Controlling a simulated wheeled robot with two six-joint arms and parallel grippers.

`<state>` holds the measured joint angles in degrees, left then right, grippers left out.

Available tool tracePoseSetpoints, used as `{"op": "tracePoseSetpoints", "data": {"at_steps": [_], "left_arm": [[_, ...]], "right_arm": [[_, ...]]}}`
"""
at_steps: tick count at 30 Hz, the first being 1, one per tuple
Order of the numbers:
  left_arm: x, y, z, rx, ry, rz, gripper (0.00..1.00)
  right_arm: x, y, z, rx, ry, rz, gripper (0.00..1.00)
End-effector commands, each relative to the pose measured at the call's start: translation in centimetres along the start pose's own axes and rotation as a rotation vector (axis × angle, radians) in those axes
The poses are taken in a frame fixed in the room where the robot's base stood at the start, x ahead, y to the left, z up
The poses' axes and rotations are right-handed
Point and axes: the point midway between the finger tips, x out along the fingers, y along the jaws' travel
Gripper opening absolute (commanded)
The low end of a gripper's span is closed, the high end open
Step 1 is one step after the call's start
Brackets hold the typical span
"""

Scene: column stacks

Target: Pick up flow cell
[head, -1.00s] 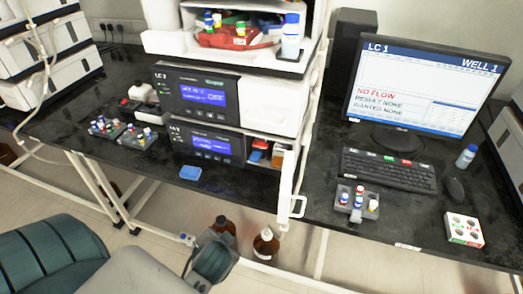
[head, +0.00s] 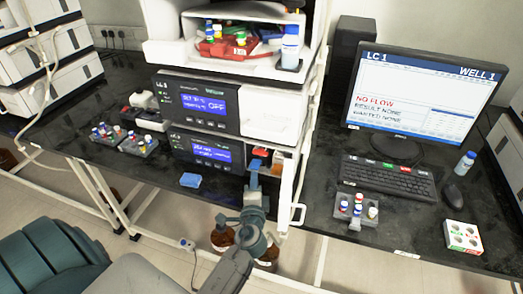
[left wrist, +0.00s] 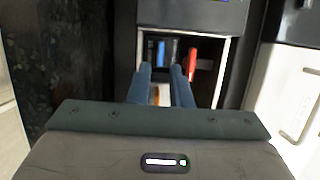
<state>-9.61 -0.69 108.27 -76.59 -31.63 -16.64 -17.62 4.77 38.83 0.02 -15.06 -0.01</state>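An open compartment (head: 287,165) at the right end of the lower LC unit holds small coloured pieces. Which of them is the flow cell I cannot tell. In the left wrist view, a blue piece (left wrist: 170,50) and a red piece (left wrist: 192,58) stand in this compartment (left wrist: 225,70). My left gripper (head: 255,165) is at the compartment's front, pointing at it. Its two blue fingers (left wrist: 161,70) are apart, with a narrow gap and nothing clearly held between them. They partly cover the compartment. My right gripper is not in view.
A blue block (head: 190,180) lies on the bench edge left of my gripper. A white bench upright (head: 297,185) stands close on the right. Vial racks (head: 138,143) stand left, another (head: 356,209) right. Brown bottles (head: 222,237) stand below the bench.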

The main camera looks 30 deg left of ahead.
Motion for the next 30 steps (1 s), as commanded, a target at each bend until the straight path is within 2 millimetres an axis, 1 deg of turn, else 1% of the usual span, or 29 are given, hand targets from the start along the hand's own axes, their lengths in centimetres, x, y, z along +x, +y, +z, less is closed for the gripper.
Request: {"op": "tracePoseSetpoints", "data": {"at_steps": [1,7,12,15,18,24,25,26,27,28,30], "left_arm": [[0.7,-0.2,0.0,0.001,0.0,-0.001,0.18],[2.2,-0.2,0.0,-0.001,-0.002,0.001,0.18],[4.8,-0.4,-0.3,0.0,-0.003,0.0,0.18],[6.0,-0.2,-0.3,0.0,-0.002,0.0,0.18],[6.5,-0.1,-0.3,-0.002,-0.002,0.001,0.18],[6.6,0.0,-0.3,-0.003,-0.002,0.002,0.18],[6.6,0.0,-0.3,-0.003,-0.002,0.002,0.16],[6.6,0.0,-0.3,-0.003,-0.002,0.002,0.1],[6.6,0.0,-0.3,-0.003,-0.002,0.002,0.02],[6.6,0.0,-0.3,-0.003,-0.002,0.002,0.0],[6.6,0.0,-0.3,-0.003,-0.002,0.002,0.0]], "right_arm": [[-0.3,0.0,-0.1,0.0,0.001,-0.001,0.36],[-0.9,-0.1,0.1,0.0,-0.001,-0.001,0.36],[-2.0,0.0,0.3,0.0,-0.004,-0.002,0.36],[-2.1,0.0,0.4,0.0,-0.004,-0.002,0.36],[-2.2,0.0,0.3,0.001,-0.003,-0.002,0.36],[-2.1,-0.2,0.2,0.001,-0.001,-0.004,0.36],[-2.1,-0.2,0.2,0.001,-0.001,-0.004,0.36],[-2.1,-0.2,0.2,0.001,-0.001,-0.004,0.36],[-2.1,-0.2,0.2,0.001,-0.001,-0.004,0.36],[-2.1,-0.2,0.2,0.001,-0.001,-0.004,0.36],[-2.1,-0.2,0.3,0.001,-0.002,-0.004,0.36]]}}
